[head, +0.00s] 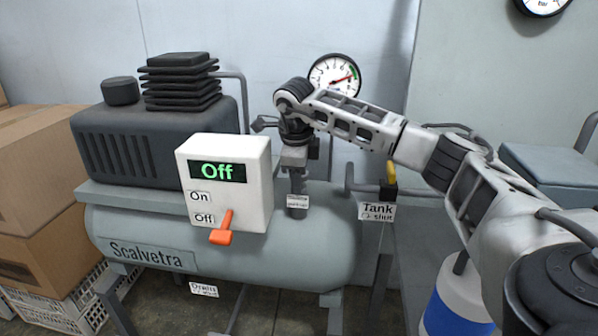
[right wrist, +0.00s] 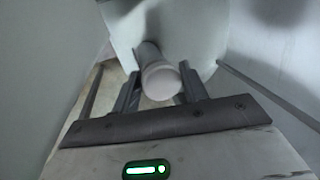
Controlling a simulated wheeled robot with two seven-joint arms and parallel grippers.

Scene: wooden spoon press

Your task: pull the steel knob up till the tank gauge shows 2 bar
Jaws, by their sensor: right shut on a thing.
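My right gripper (head: 297,178) reaches down over the top of the tank, behind and to the right of the white switch box. It is shut on a pale round knob (right wrist: 160,80), which shows between the fingers in the right wrist view. In the head view the fingers mostly hide the knob. The round white gauge (head: 330,68) stands behind my right wrist. Its red needle points up and right, near a green band; the numbers are too small to read surely. My left gripper is not in view.
The switch box (head: 255,160) reads "Off", with its orange lever (head: 222,234) down. A "Tank" tag (head: 378,212) reads "shut" beside a yellow handle (head: 391,176). A second gauge (head: 543,4) is cut off at top right. Cardboard boxes (head: 40,165) stand left.

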